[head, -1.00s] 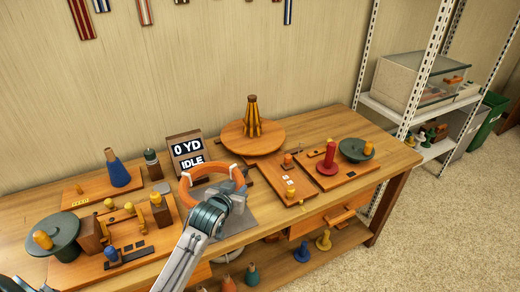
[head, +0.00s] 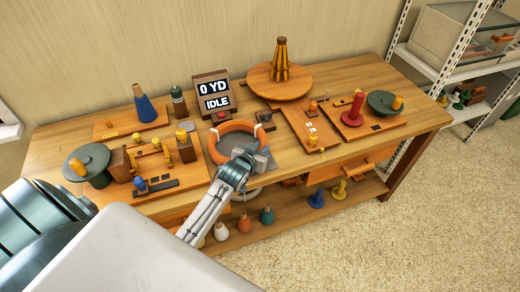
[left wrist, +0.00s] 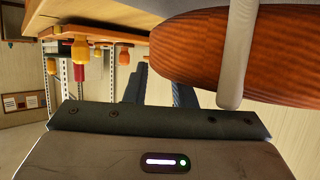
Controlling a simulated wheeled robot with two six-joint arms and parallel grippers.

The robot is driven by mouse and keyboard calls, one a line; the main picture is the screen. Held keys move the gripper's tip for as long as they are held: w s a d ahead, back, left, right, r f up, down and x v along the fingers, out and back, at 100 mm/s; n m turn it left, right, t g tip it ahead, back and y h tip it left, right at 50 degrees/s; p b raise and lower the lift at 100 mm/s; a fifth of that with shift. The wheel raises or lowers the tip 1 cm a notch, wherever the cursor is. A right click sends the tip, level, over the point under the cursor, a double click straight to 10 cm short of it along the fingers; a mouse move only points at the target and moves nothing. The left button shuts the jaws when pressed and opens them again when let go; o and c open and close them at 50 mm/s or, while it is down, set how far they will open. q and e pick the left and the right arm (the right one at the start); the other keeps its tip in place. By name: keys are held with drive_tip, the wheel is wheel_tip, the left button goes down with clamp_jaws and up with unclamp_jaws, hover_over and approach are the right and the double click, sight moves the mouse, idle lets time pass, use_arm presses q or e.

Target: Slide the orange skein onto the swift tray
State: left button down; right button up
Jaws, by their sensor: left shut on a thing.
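The orange skein (head: 234,126) is a ring in front of the black-and-white display, over or just above a grey pad. My left gripper (head: 242,156) is shut on its near side. In the left wrist view the skein (left wrist: 190,55) is large at the right, with a pale tie around it, beside the dark fingers (left wrist: 163,92). I cannot tell whether it touches the pad. The swift tray (head: 259,84) is a round wooden disc at the back of the bench, up and right of the skein. A yellow-ribbed cone stands on it. My right gripper is not in view.
The display (head: 212,94) stands behind the skein. A small dark block with a knob (head: 265,121) lies between skein and tray. Boards with a red spool (head: 352,108) and a green disc (head: 386,103) are to the right. A blue cone (head: 145,106) stands left.

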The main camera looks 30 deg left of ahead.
use_arm(q)
drive_tip(key=shift+f+p, duration=0.3)
drive_tip(key=shift+p, duration=0.2)
drive_tip(key=shift+f, duration=0.4)
drive_tip(key=shift+f, duration=0.1)
drive_tip(key=c, duration=1.2)
unclamp_jaws()
